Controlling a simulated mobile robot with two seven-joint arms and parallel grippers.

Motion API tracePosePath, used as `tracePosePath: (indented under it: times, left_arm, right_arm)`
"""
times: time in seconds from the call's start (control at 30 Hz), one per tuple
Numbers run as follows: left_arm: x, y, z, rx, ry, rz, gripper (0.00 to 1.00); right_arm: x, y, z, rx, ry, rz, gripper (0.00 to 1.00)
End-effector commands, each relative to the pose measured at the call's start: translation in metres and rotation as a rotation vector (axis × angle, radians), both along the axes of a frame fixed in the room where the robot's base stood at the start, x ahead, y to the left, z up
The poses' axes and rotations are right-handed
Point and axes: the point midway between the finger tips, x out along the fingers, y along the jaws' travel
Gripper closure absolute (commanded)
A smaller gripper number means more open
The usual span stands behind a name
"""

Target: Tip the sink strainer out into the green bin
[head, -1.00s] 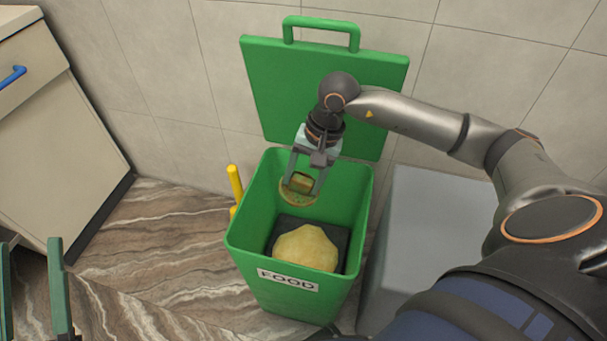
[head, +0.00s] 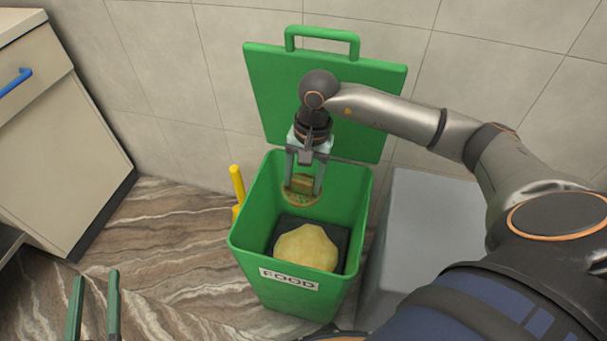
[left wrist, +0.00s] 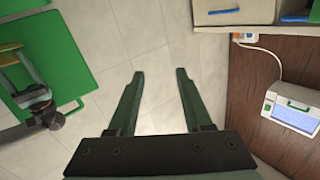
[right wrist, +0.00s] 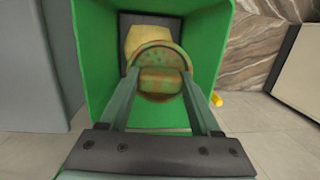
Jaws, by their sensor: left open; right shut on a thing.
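The green bin (head: 246,252), labelled FOOD, stands open with its lid (head: 262,75) raised against the wall. A pale yellow lump (head: 306,247) lies on the dark bottom inside. My right gripper (head: 303,190) points down into the mouth of the bin, shut on the sink strainer (head: 299,198), a round, brownish, perforated disc with a block-like grip. The right wrist view shows the strainer (right wrist: 158,58) between the fingertips, its holed face toward the camera and the lump partly hidden behind it. My left gripper (head: 96,275) is open and empty at lower left, away from the bin.
A grey box-like block (head: 415,230) stands right of the bin. A yellow post (head: 236,184) is at its left rear. A cream cabinet (head: 55,150) with a blue handle stands at left. The marbled floor between cabinet and bin is clear.

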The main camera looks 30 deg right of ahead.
Motion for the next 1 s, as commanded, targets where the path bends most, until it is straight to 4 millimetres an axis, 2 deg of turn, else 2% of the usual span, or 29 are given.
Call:
tracePosePath:
  times: [0.3, 0.5, 0.7, 1.0]
  left_arm:
    - [-0.007, 0.001, -0.042, 0.001, 0.176, 0.017, 0.50]
    - [-0.012, 0.002, -0.060, 0.001, 0.248, 0.023, 0.50]
    - [-0.014, 0.002, -0.067, 0.001, 0.275, 0.025, 0.50]
    - [-0.014, 0.002, -0.067, 0.002, 0.276, 0.026, 0.50]
  right_arm:
    - [0.001, 0.001, 0.005, -0.037, 0.044, 0.000, 0.91]
    - [0.001, 0.001, 0.006, -0.054, 0.061, 0.000, 0.91]
    - [0.001, 0.001, 0.006, -0.060, 0.068, 0.000, 0.91]
    - [0.001, 0.001, 0.006, -0.060, 0.068, 0.000, 0.91]
